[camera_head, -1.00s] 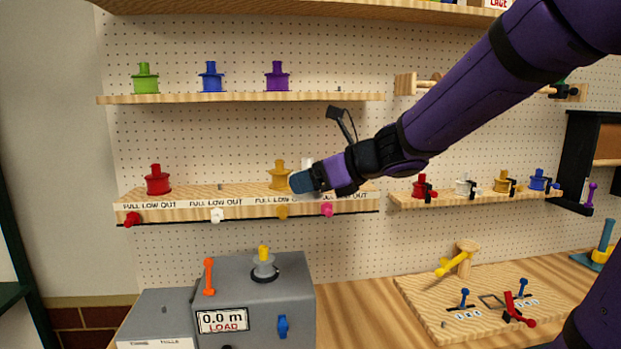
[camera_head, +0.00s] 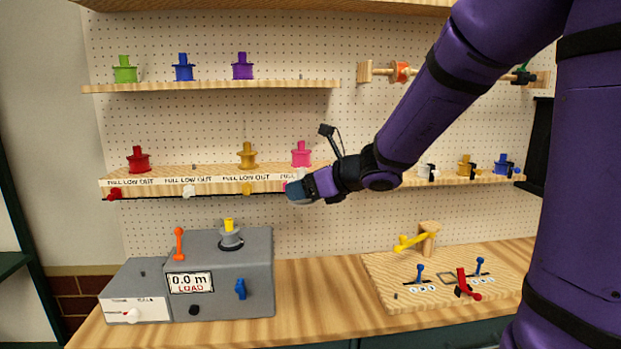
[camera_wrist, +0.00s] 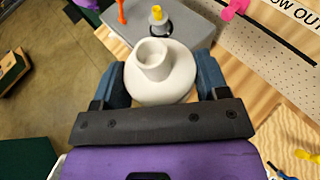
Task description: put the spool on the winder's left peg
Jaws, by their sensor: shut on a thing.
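My gripper (camera_wrist: 160,88) is shut on a white spool (camera_wrist: 160,70), with one blue finger on each side of it in the wrist view. The spool's hollow neck faces the wrist camera. In the head view my gripper (camera_head: 300,188) hangs in front of the lower shelf, and its fingers mostly hide the spool. The grey winder (camera_head: 255,265) stands on the counter, lower left of my gripper. On its top is a peg with a yellow cap (camera_head: 228,224) and a dark ring at its base. I cannot tell which peg is its left one.
The lower shelf (camera_head: 215,177) holds red (camera_head: 138,160), ochre (camera_head: 247,156) and pink (camera_head: 301,155) spools. An orange lever (camera_head: 179,243) rises beside the winder's peg. A wooden board with small levers (camera_head: 440,282) lies right. The counter between is clear (camera_head: 318,290).

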